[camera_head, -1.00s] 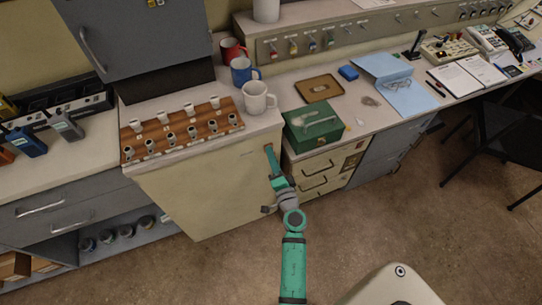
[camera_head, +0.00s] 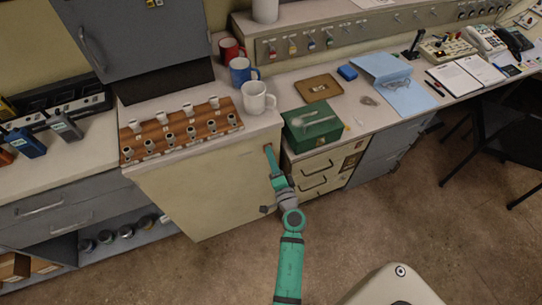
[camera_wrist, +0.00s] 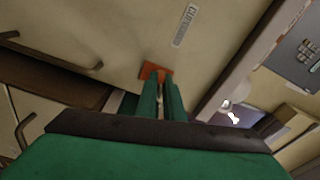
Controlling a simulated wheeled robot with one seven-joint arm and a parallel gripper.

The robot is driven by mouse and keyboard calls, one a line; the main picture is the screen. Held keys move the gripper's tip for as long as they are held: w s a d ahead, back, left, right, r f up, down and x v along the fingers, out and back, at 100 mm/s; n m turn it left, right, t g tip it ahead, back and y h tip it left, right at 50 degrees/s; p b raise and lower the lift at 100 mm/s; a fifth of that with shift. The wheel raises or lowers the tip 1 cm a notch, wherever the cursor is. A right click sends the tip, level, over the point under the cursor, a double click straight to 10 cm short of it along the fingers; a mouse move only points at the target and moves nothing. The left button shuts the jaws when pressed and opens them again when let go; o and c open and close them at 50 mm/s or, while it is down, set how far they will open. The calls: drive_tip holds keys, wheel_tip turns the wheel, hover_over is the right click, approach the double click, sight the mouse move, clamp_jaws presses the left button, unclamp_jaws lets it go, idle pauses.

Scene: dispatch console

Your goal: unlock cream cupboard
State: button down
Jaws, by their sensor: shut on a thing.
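The cream cupboard (camera_head: 205,195) stands under the counter with the pegged wooden rack. Its cream front also fills the upper part of the wrist view (camera_wrist: 110,35), with a small label (camera_wrist: 185,25) on it. My gripper (camera_head: 269,155) is at the cupboard's upper right edge. In the wrist view my green fingers (camera_wrist: 160,88) are close together on a small orange-brown piece (camera_wrist: 155,69) against the cream front. The fingers hide part of this piece, and I cannot tell whether it is a key or a lock fitting.
A green box (camera_head: 312,125) sits on the desk right of the cupboard, above cream drawers (camera_head: 325,172). A white mug (camera_head: 257,97) stands near the counter's right edge. A black chair (camera_head: 505,150) is at the right. The floor in front is clear.

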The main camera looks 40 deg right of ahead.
drive_tip(key=shift+w+a, duration=0.15)
drive_tip(key=c, duration=1.8)
unclamp_jaws()
drive_tip(key=shift+v, duration=3.6)
drive_tip(key=shift+r, duration=0.1)
